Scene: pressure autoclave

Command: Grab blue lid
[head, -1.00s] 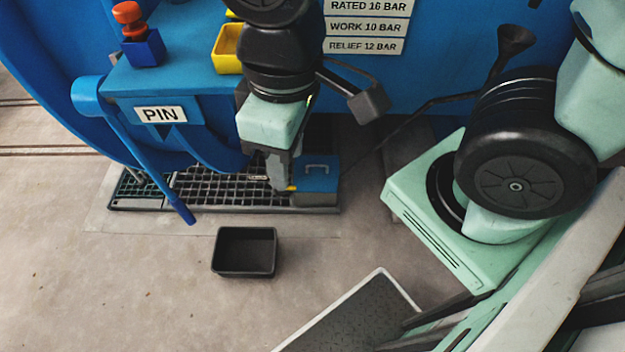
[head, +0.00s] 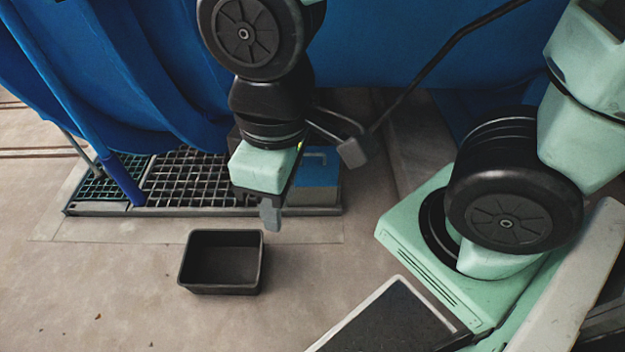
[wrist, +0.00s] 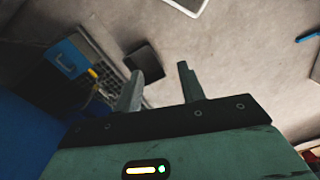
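The blue lid (head: 318,165) with a grey handle sits on a grey box at the right end of the floor grate. It also shows in the wrist view (wrist: 68,57), at the upper left and outside the space between the fingers. My gripper (head: 271,222) hangs in front and to the left of the lid in the head view and partly covers its left side. In the wrist view my gripper (wrist: 160,72) has its two fingers apart with nothing between them. It is not touching the lid's handle.
A black open bin (head: 222,286) stands on the floor in front of the grate (head: 190,175). A blue lever (head: 122,178) reaches down over the grate's left part. The blue vessel (head: 400,60) fills the back. The floor around the bin is clear.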

